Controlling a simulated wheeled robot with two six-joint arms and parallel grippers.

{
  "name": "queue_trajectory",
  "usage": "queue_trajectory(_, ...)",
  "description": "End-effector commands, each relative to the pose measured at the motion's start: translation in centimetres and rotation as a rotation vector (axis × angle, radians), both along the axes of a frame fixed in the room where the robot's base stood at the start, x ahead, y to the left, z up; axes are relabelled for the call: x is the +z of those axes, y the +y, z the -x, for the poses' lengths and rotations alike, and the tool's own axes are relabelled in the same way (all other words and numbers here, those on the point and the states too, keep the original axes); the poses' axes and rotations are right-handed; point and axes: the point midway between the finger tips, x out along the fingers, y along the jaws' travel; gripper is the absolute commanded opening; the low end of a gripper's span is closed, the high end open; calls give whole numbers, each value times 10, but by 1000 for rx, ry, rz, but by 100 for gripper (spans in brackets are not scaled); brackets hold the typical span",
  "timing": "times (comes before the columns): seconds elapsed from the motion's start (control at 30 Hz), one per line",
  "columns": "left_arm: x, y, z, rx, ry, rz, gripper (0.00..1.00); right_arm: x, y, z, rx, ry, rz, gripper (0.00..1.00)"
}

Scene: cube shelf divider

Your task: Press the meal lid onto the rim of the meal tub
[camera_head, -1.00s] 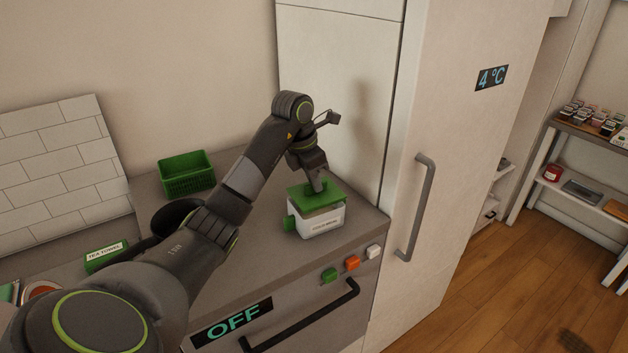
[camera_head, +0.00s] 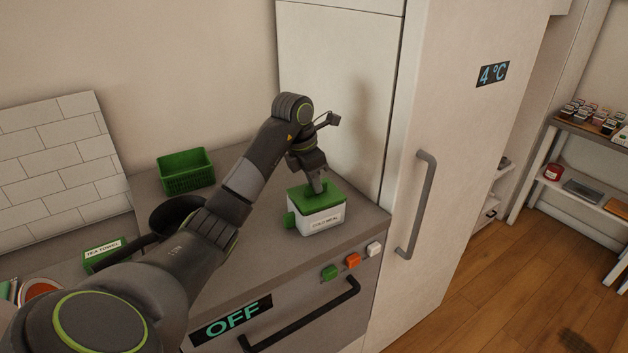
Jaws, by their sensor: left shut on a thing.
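The meal tub (camera_head: 318,221) is a white box labelled "COLD MEAL". It stands upright on the grey counter near its front right corner, with a small green piece (camera_head: 289,219) at its left side. The green meal lid (camera_head: 308,202) lies over the tub's top, about level, with no clear gap along the front. Whether its edge is fully seated cannot be told. My left gripper (camera_head: 317,188) points down from above and is shut on the lid near its middle; the grip point is partly hidden by the fingers. My right gripper is not in view.
A green basket (camera_head: 187,173) and a dark pan (camera_head: 176,213) are behind my left arm. A tall white fridge (camera_head: 460,140) with a handle stands right of the counter. Green, orange and white buttons (camera_head: 352,260) and an "OFF" display (camera_head: 232,322) line the counter's front.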

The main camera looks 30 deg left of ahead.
Motion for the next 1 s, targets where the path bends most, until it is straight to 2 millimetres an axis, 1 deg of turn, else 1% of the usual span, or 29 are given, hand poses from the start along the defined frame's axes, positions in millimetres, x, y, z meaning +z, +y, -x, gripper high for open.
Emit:
queue_trajectory(0.47, -12, 0, 0, 0, 1, 0, 0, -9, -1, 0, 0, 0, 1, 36)
queue_trajectory(0.5, -11, 0, 0, 0, 0, 0, 16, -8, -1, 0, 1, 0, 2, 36)
queue_trajectory(0.67, -10, 0, 0, 0, 0, 0, 36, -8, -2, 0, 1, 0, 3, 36)
queue_trajectory(0.9, -10, 0, 0, 0, 0, 0, 36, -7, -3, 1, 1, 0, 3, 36)
queue_trajectory(1.0, -7, 0, 0, 0, 0, -1, 36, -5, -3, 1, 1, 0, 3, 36)
